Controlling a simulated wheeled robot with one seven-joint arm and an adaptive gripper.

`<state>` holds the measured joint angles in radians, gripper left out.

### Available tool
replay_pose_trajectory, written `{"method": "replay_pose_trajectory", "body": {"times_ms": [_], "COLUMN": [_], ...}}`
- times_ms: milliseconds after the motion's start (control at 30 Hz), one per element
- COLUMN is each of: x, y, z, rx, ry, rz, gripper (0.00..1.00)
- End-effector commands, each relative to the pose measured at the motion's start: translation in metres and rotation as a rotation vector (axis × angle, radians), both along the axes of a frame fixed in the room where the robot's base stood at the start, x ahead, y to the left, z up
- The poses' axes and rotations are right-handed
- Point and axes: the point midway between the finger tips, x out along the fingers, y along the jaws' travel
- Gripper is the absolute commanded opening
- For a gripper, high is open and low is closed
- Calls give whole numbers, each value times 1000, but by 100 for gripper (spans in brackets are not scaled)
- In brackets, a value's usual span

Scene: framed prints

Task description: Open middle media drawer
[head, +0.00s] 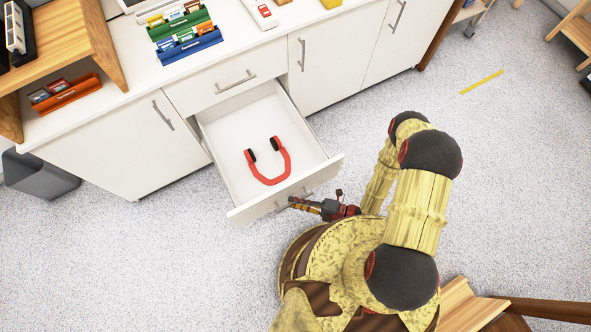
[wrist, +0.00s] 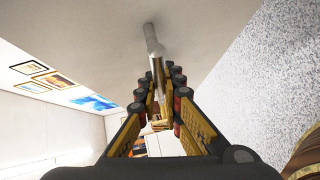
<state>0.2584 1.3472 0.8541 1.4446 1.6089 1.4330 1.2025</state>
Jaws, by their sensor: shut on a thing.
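The open drawer (head: 228,128) is pulled well out of the white cabinet, below a shut upper drawer (head: 215,86). A red headset (head: 283,167) with dark ear pads lies inside it. My gripper (head: 291,202) is at the outer face of the open drawer, shut on its metal bar handle (head: 308,193). In the wrist view the handle (wrist: 151,38) runs between the two rows of finger pads of my gripper (wrist: 158,78), against the pale drawer front (wrist: 100,55). The drawer's far inside is partly shaded.
White cabinet doors (head: 330,62) flank the drawers, all shut. Coloured card racks (head: 190,45) and an orange rack (head: 66,93) stand on the counter. A grey bin (head: 40,175) is at the left.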

Motion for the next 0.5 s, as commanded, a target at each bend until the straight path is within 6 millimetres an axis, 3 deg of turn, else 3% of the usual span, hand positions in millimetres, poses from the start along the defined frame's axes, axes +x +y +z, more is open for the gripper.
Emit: {"method": "replay_pose_trajectory", "body": {"times_ms": [100,133,500], "x": [2,2,1], "y": [-1,-1,0], "z": [-1,-1,0], "rx": [-2,-2,0], "ry": [-1,-1,-1], "rz": [-3,-3,-1], "gripper": [0,9,27]}}
